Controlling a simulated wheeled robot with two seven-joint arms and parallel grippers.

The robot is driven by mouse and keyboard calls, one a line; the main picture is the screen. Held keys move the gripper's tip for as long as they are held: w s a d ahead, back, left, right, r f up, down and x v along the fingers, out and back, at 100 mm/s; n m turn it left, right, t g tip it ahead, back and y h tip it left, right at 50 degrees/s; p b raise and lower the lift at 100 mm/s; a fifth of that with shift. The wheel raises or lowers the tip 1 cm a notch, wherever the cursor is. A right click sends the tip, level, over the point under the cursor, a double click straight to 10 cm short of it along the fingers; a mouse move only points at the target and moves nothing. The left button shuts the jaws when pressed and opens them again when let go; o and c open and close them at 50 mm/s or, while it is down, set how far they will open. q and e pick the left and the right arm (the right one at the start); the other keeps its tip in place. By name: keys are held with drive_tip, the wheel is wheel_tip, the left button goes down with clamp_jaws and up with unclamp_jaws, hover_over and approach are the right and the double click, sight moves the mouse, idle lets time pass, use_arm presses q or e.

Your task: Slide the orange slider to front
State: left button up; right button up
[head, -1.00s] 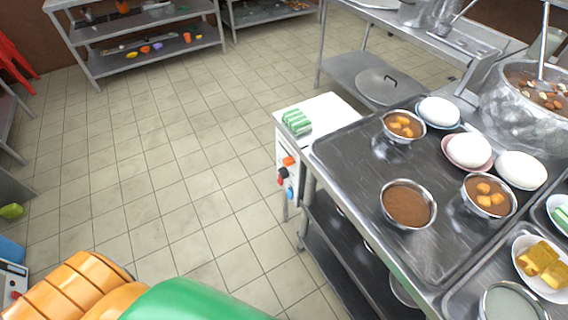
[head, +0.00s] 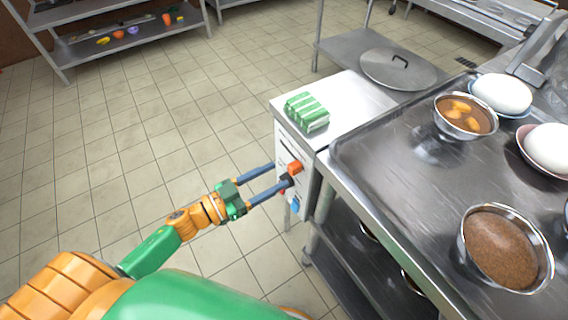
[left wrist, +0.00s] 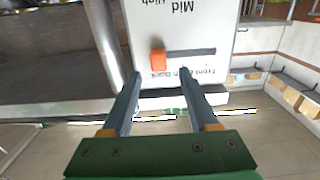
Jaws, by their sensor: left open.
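The orange slider (head: 295,167) is a small block on the white front panel of the box beside the counter. In the left wrist view the slider (left wrist: 158,60) sits at the left end of a dark horizontal slot, with upside-down lettering around it. My left gripper (head: 281,174) is open and empty, its two blue-grey fingers pointing at the panel. In the left wrist view the slider appears between and just beyond the fingertips (left wrist: 159,74); contact cannot be made out. My right gripper is out of view.
A dark knob (head: 286,181) and a blue knob (head: 295,205) sit below the slider. A green-and-white striped block (head: 307,112) lies on the box top. The steel counter (head: 365,155) with bowls stands to the right. Open tiled floor (head: 130,130) lies left.

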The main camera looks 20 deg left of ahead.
sight(289, 169)
use_arm(q)
drive_tip(key=x, duration=0.4)
drive_tip(key=shift+w+d, duration=0.2)
drive_tip(key=shift+d, duration=0.15)
clamp_jaws()
idle(1.0)
